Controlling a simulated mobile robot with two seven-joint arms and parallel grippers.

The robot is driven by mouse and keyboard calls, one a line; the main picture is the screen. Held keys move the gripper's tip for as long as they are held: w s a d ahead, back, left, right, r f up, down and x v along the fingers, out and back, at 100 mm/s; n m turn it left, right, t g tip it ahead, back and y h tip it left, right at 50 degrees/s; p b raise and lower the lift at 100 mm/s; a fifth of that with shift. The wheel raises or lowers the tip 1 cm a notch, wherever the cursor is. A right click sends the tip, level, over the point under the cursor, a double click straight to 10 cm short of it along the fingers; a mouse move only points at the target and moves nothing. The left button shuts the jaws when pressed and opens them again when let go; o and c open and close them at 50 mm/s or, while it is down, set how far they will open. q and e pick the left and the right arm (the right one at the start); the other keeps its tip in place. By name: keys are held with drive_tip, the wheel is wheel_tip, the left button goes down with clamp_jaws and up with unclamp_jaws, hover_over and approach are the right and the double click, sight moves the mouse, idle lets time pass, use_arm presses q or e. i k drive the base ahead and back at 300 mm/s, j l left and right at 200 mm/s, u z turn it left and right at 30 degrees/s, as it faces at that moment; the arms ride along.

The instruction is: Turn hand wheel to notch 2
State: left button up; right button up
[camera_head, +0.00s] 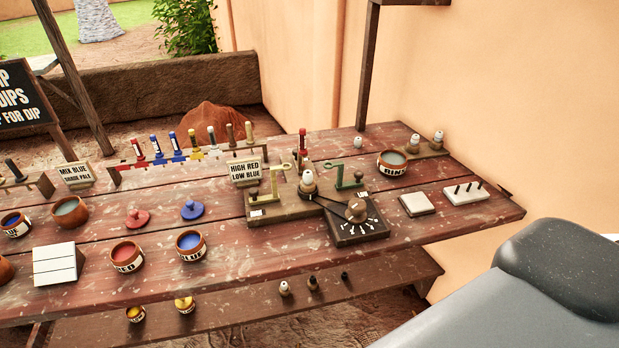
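The hand wheel seems to be the brown round knob (356,210) on a dark square base (347,238) on the wooden table. White marks fan out on the base in front of the knob. Their numbers and the knob's pointing direction are too small to read. A dark band runs from the knob to a small spindle (308,186) on the left, which carries a whitish piece. Neither of my grippers is in view.
A sign (245,170) reads "HIGH RED LOW BLUE". A labelled bowl (392,162), a pale tile (417,204) and a pegged white block (466,194) lie to the right. Paint bowls (126,256) stand on the left.

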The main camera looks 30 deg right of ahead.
sight(355, 214)
drive_tip(key=z, duration=1.25)
